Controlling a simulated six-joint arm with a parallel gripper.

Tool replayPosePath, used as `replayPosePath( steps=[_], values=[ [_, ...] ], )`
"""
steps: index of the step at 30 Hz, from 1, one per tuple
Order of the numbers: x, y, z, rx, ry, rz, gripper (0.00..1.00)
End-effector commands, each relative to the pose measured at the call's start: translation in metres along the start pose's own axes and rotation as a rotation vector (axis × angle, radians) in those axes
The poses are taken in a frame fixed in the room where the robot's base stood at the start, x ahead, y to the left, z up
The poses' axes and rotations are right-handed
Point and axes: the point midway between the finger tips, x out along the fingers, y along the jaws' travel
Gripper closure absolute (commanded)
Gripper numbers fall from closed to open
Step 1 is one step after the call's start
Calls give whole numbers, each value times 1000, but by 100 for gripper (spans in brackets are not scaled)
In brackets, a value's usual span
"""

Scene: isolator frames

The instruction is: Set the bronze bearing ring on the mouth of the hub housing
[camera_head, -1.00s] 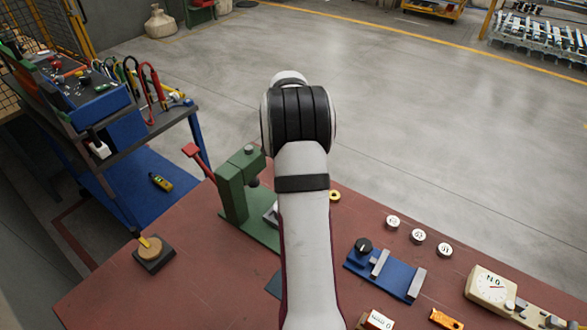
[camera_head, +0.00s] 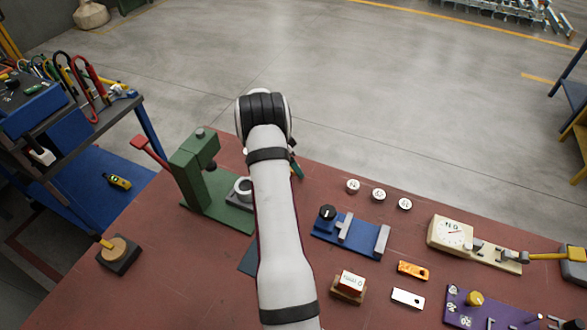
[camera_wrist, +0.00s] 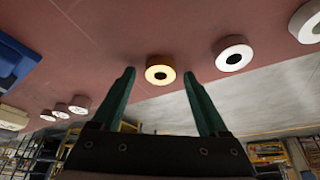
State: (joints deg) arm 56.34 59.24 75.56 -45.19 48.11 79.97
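The bronze bearing ring (camera_wrist: 160,75) lies on the red bench in the wrist view. It shows between the fingertips of my gripper (camera_wrist: 158,77), with a gap on either side. My gripper is open and empty. In the head view my arm hides the ring, and only a dark green bit of my gripper (camera_head: 296,166) shows. A pale hollow cylinder (camera_head: 243,188), likely the hub housing, stands at the green press.
The green press (camera_head: 197,170) with a red lever stands left of my arm. A blue fixture (camera_head: 350,235) and small white dials (camera_head: 378,195) stand to the right. A dial gauge (camera_head: 451,234), orange plate (camera_head: 413,270) and purple board (camera_head: 490,308) are farther right.

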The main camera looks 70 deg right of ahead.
Motion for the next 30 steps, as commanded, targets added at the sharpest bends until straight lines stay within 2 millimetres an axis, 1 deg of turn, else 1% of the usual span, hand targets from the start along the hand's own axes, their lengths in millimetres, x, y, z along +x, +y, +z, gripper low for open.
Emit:
replayPosePath(
  steps=[1, 2, 3, 12, 23, 26, 30],
  values=[
    [0, 0, 0, 0, 0, 0, 34],
    [0, 0, 0, 0, 0, 0, 40],
    [0, 0, 0, 0, 0, 0, 47],
    [0, 0, 0, 0, 0, 0, 100],
    [-3, 0, -1, 1, 0, -1, 100],
    [-12, -1, -5, 1, 1, -1, 100],
    [-34, -1, -14, 2, 1, -3, 100]
  ],
)
